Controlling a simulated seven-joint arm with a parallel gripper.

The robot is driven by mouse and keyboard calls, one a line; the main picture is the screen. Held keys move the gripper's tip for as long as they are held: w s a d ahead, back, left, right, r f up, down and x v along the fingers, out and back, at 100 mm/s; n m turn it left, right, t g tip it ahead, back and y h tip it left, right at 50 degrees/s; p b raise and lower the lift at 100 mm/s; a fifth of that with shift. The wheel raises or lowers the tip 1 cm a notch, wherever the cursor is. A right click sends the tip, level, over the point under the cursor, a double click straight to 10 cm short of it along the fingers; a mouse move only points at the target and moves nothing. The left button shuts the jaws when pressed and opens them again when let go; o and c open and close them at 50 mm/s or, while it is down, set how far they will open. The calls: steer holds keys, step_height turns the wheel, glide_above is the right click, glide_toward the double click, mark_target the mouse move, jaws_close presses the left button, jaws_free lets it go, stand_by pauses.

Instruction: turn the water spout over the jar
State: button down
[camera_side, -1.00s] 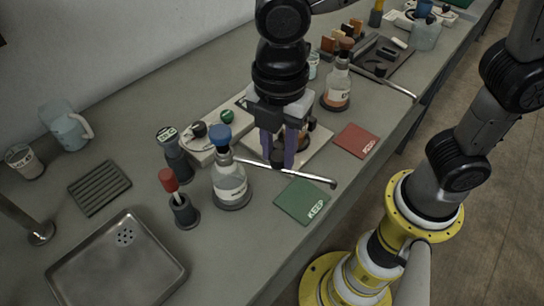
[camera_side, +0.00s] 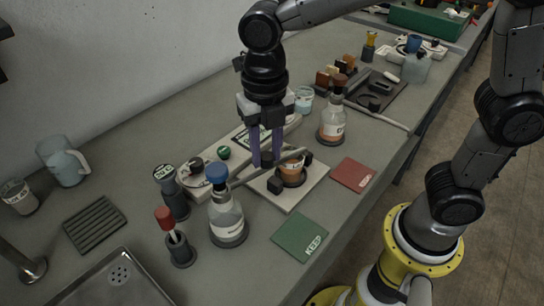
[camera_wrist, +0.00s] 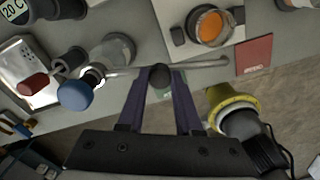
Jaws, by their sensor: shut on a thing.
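The water spout (camera_side: 240,181) is a thin metal tube with a black knob (camera_wrist: 160,75). It runs from beside the blue-capped flask towards the jar. The jar (camera_side: 291,175), with orange contents, sits in a dark round holder on a pale plate; it also shows in the wrist view (camera_wrist: 210,24). My gripper (camera_side: 265,165) has purple fingers shut on the knob, above the pale plate. In the side view the spout's free end crosses the jar's far rim. In the wrist view the spout's end (camera_wrist: 222,63) appears beside the jar, not across it.
The blue-capped flask (camera_side: 227,220) and red-topped bottle (camera_side: 178,243) stand close by on the left. A green card (camera_side: 300,237) and red card (camera_side: 353,174) lie in front. Another flask (camera_side: 332,122) stands behind the jar. Bare bench lies at the front edge.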

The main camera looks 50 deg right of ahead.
steer(key=shift+w+d+r+n, duration=0.1)
steer(key=shift+w+d+n, duration=0.05)
steer(key=shift+w+n, duration=0.8)
steer(key=c, duration=0.6)
jaws_free()
step_height(320, 180, up, 14)
steer(key=shift+f, duration=0.15)
